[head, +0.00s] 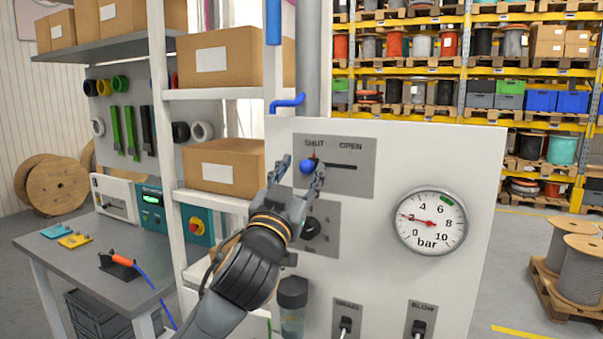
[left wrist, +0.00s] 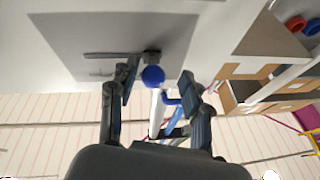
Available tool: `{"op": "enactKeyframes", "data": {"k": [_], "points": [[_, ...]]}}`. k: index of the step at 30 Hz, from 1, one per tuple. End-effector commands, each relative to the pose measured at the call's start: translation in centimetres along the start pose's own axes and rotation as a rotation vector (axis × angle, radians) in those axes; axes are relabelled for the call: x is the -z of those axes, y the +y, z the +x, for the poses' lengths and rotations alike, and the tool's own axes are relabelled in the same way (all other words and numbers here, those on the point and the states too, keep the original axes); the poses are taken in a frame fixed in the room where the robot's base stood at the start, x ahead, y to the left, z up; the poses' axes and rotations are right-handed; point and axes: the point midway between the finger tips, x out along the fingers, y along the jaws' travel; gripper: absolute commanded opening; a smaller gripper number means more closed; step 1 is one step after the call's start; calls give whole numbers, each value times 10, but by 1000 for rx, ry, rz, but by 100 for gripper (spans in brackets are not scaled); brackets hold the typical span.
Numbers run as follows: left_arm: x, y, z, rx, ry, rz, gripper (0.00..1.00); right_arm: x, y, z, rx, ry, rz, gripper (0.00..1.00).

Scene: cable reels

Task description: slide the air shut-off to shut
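The air shut-off is a blue ball knob (head: 308,166) on a grey plate (head: 365,184) marked SHUT and OPEN. The knob stands at the left end of its slot, under the word SHUT, and the empty slot runs right below OPEN. My left gripper (head: 299,171) is open in front of the plate, with one finger on each side of the knob. The left wrist view shows the knob (left wrist: 153,76) between the spread fingertips, nearer one finger. I cannot tell if a finger touches it. My right gripper is not in view.
On the same white panel are a gauge (head: 431,221) with its needle near 2 bar, a dark knob (head: 311,228) below the shut-off, and two lower connectors. A shelf with boxes (head: 221,165) stands close on the left.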

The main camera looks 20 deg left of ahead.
Motion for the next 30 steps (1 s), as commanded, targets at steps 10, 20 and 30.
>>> {"op": "enactKeyframes", "data": {"k": [10, 20, 30], "points": [[-1, 0, -29, -2, -1, -2, 48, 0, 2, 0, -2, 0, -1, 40], [-1, -2, -72, 0, -1, -1, 48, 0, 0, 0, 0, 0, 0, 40], [-1, -2, -75, 1, 0, -1, 48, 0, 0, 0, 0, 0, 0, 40]]}}
